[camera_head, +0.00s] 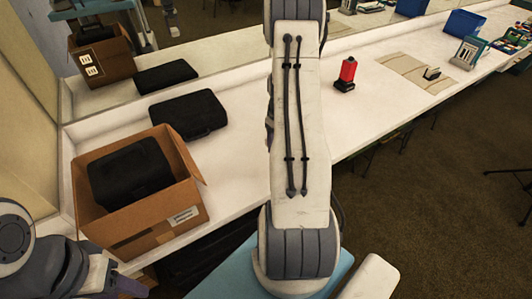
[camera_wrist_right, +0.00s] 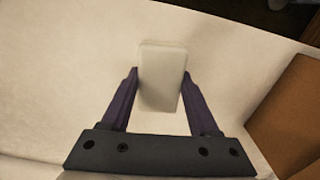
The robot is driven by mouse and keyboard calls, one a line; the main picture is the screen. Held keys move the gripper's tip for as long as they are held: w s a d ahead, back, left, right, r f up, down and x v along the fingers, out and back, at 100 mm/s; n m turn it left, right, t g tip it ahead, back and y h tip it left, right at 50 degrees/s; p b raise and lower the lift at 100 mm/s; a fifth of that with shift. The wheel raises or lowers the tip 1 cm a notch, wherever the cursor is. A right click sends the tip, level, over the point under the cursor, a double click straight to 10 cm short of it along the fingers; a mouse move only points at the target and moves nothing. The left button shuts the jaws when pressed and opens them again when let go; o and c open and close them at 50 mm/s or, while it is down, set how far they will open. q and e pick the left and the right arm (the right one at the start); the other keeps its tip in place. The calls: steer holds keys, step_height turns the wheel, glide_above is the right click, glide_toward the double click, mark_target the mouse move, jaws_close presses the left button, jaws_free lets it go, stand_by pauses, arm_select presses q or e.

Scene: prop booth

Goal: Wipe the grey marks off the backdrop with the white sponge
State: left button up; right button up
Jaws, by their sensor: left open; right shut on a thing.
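The white sponge (camera_wrist_right: 162,75) is a pale upright block between the purple fingers of my right gripper (camera_wrist_right: 162,85) in the right wrist view. The gripper is shut on it, over a pale, faintly mottled surface. I make out no distinct grey marks in either view, and I cannot tell which surface is the backdrop. In the head view my left gripper (camera_head: 125,284) shows only partly at the bottom left edge, open, near the front of the cardboard box. An arm of mine crosses the middle of the head view and hides part of the white counter.
An open cardboard box (camera_head: 195,205) with a black case (camera_head: 130,172) in it stands on the white counter (camera_head: 225,78). Another black case (camera_head: 188,115) lies behind it. A mirror runs along the back.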

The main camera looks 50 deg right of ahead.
steer(key=shift+s+d+r, duration=0.1)
steer(key=shift+d+r, duration=0.1)
steer(key=shift+d, duration=0.05)
steer(key=o, duration=0.6)
steer(key=shift+c, duration=0.2)
steer(key=c, duration=0.4)
steer(key=shift+a+f, duration=0.1)
